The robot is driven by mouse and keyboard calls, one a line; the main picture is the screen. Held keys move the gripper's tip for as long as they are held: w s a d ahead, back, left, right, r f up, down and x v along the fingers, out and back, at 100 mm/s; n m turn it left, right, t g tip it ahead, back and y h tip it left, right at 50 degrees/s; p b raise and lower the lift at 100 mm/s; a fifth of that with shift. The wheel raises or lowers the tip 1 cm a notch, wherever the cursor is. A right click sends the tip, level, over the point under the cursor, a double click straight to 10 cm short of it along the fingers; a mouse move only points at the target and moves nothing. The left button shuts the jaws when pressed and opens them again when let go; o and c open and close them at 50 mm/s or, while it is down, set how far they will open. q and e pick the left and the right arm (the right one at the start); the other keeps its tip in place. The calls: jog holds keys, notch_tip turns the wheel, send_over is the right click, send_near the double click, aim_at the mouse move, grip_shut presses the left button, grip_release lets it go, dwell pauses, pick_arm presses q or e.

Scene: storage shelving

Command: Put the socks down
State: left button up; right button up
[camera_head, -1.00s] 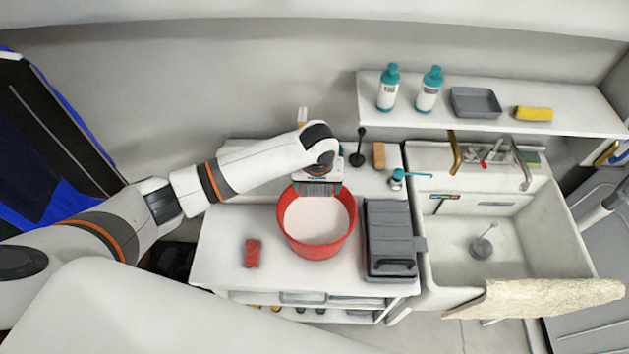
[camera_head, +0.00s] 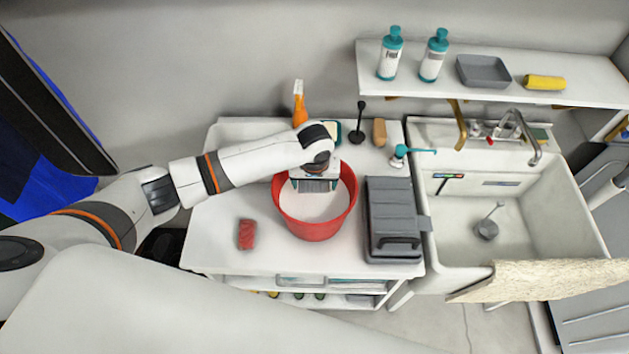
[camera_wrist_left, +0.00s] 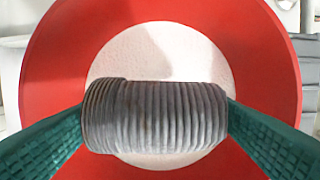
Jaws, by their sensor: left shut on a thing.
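My left gripper (camera_head: 315,186) is over the red bucket (camera_head: 315,231) on the white counter. In the left wrist view the left gripper (camera_wrist_left: 155,118) is shut on the rolled grey ribbed socks (camera_wrist_left: 155,116), one green finger at each end. The socks (camera_head: 314,185) also show as a grey strip below the gripper in the head view. Below them are the bucket's red wall (camera_wrist_left: 260,60) and its pale bottom (camera_wrist_left: 160,55). The socks are above the bucket's bottom; how far above, I cannot tell. My right gripper is not in view.
A small red item (camera_head: 247,234) lies left of the bucket, and a grey case (camera_head: 392,215) stands close on its right. An orange spray bottle (camera_head: 299,106) and a black plunger (camera_head: 358,135) stand behind. A white sink (camera_head: 465,225) is at the right.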

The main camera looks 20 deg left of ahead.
pick_arm(q)
jog(key=shift+f, duration=0.1)
jog(key=o, duration=0.9)
notch_tip(320, 180, up, 7)
jog(key=p, duration=0.7)
